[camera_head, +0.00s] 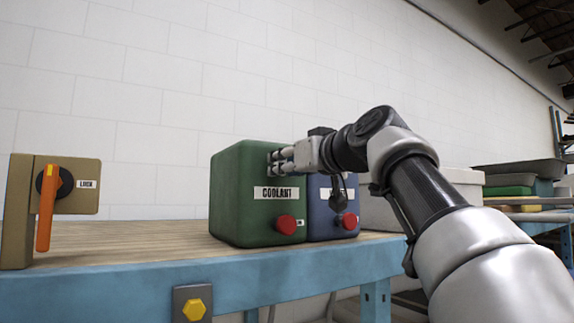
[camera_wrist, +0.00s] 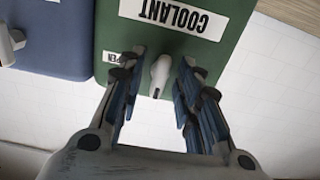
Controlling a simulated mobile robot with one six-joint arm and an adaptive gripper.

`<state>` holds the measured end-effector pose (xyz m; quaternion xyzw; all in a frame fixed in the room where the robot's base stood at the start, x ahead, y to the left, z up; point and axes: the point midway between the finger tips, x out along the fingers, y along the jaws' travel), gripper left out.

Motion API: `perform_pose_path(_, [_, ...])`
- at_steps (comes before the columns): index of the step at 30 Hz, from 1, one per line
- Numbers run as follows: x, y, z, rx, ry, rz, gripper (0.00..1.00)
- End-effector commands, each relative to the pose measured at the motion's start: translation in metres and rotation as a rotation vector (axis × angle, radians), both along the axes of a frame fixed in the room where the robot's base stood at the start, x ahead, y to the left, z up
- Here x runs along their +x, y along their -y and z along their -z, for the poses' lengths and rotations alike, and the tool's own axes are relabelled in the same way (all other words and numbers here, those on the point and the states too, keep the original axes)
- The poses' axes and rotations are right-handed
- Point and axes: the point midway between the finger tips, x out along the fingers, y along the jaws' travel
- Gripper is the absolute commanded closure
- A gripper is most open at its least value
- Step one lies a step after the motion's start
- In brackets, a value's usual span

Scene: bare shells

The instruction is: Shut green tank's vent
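The green tank (camera_head: 238,205), labelled COOLANT, stands on the bench in the head view and fills the upper middle of the wrist view (camera_wrist: 225,58), upside down. Its vent lever (camera_wrist: 160,74) is a small pale grey handle beside an OPEN label (camera_wrist: 110,57). My gripper (camera_head: 279,160) is at the upper right of the tank's front, above the COOLANT label. In the wrist view my gripper (camera_wrist: 160,68) is open, its dark fingers on either side of the lever, with gaps showing. The lever is hidden by my gripper in the head view.
A blue tank (camera_head: 330,213) stands close on the right, with its own grey lever (camera_wrist: 10,40). Each tank has a red knob, the green one's (camera_head: 286,224) low on its front. A tan box with an orange handle (camera_head: 47,208) stands left. Bench space between is clear.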

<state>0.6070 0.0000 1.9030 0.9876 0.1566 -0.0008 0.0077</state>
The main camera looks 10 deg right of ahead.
Motion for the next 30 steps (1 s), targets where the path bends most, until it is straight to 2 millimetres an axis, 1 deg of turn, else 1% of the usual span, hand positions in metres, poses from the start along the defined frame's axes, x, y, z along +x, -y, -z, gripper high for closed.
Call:
perform_pose_path(7, [-0.002,0.0,-0.002,0.001,0.003,0.001,0.68])
perform_pose_path(10, [-0.009,0.003,-0.002,0.001,0.003,0.001,0.68])
perform_pose_path(14, [-0.028,0.01,-0.002,0.001,0.003,0.004,0.68])
perform_pose_path(18, [-0.059,0.019,-0.002,0.001,0.004,0.005,0.68])
perform_pose_path(24, [-0.094,0.032,-0.001,0.002,0.002,0.005,0.68])
perform_pose_path(27, [-0.105,0.035,-0.001,0.0,0.001,0.004,0.68])
perform_pose_path(30, [-0.112,0.037,-0.001,0.0,0.001,0.001,0.68])
